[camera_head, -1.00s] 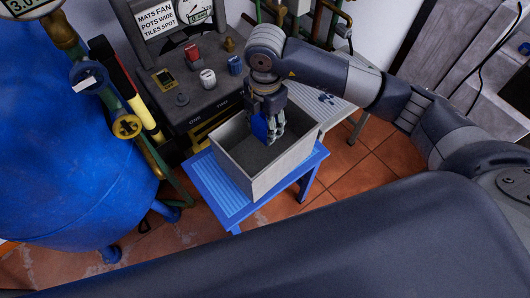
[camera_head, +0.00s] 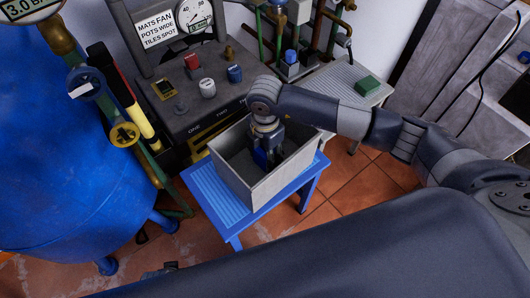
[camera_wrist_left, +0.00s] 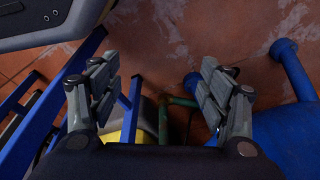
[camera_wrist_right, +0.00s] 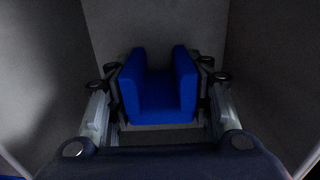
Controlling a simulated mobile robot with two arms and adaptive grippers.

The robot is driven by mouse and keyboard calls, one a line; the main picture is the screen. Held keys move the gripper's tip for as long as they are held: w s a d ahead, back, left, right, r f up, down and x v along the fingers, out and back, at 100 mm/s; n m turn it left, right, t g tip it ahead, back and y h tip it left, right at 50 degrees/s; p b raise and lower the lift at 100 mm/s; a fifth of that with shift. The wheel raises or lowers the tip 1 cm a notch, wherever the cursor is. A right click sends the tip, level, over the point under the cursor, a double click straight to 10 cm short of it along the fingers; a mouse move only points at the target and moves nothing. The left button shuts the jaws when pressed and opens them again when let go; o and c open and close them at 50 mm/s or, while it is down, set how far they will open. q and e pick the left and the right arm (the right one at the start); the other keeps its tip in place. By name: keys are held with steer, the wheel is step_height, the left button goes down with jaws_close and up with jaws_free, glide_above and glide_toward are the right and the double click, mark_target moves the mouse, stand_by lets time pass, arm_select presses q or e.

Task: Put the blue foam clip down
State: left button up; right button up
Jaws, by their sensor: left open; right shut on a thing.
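The blue foam clip (camera_wrist_right: 160,108) is a U-shaped block in the right wrist view, with its two prongs upright between my fingers. My right gripper (camera_wrist_right: 160,90) is shut on it from both sides. I cannot tell whether the clip touches the box floor. My left gripper (camera_wrist_left: 160,100) is open and empty in the left wrist view, above the tiled floor.
The box stands on a blue slatted table (camera_head: 216,200). A control panel (camera_head: 205,95) with knobs is behind it. A grey side table (camera_head: 345,80) holds a green block (camera_head: 367,87). A large blue tank (camera_head: 70,150) stands at the left.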

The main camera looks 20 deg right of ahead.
arm_select(q)
steer(key=shift+r, duration=0.1)
arm_select(e)
steer(key=shift+f, duration=0.1)
steer(key=o, duration=1)
arm_select(q)
steer(key=shift+w+r, duration=0.2)
steer(key=s+f+p, duration=0.1)
steer(key=s+f, duration=0.2)
steer(key=f, duration=0.2)
steer(key=shift+s+a+p, duration=0.25)
steer(key=shift+s+p, duration=0.1)
arm_select(e)
step_height(320, 180, up, 12)
steer(key=shift+r, duration=0.1)
arm_select(q)
steer(key=shift+f, duration=0.1)
